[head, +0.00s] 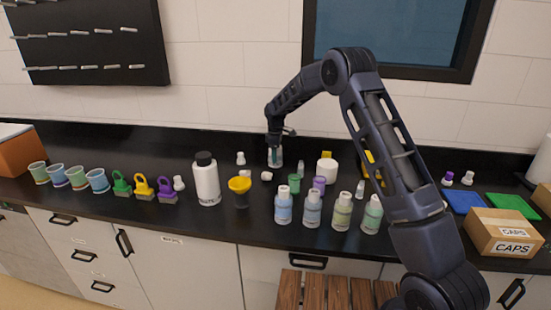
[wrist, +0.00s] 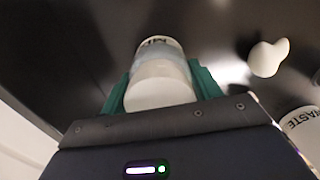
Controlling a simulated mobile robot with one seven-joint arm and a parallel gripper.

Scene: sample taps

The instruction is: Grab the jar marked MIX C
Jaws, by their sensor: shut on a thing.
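A white-capped jar (wrist: 160,90) sits between the green fingers of my gripper (wrist: 163,82) in the wrist view. Its label shows the start of a word that reads like "MI"; the rest of the label is hidden. In the head view my gripper (head: 275,143) is at the back of the black counter, with the small jar (head: 275,160) below its wrist. The fingers are shut on the jar from both sides. The jar seems to be upright at the counter; I cannot tell whether it touches it.
Several labelled bottles (head: 312,207) stand in a row at the front of the black counter (head: 105,207). A white bottle with a black cap (head: 206,180) and a yellow funnel cup (head: 240,190) stand left. A jar marked WASTE (wrist: 305,130) is at right in the wrist view.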

